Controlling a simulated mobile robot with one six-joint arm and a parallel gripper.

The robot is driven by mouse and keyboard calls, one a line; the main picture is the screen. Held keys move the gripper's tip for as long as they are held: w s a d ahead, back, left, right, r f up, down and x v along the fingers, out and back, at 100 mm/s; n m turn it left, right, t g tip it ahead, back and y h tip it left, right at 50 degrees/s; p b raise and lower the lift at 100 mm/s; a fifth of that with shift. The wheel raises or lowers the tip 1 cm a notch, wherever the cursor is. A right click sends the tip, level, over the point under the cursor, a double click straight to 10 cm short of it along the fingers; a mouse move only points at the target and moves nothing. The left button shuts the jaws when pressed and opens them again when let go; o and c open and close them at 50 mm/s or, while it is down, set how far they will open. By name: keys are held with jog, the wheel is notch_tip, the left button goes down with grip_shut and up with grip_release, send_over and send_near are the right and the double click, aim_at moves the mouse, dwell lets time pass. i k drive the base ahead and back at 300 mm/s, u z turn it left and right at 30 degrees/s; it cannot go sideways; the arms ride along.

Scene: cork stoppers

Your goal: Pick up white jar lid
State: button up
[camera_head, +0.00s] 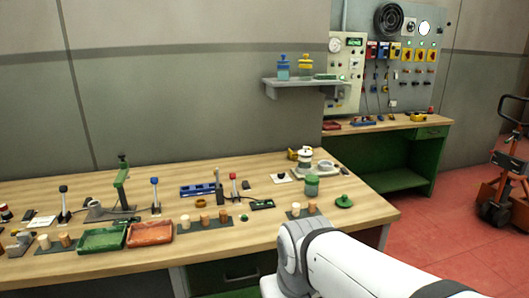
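I cannot single out a white jar lid with certainty. A small white-topped item (305,156) stands on a pale base at the right rear of the workbench. A flat white piece with a dark spot (282,178) lies to its left. A green jar with a greyish top (311,186) stands in front of the white-topped item, and a green lid-like disc with a knob (344,201) lies to its right. My white arm crosses the lower right in front of the bench. My gripper is not visible.
The wooden workbench (240,240) holds cork stoppers on dark strips, a green tray (102,238), a red tray (150,233) and upright levers. A wall shelf (300,84) hangs behind. A second bench stands behind at right.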

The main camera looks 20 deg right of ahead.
aim_at(305, 151)
jog(key=k, duration=1.25)
jog(key=z, duration=0.75)
jog(key=i, duration=1.2)
jog(key=z, duration=0.4)
jog(key=i, duration=1.4)
jog(key=u, duration=0.7)
jog(key=i, duration=0.4)
jog(key=u, duration=0.35)
jog(key=k, duration=0.85)
jog(key=u, duration=0.2)
jog(key=i, duration=0.65)
jog(key=z, duration=0.05)
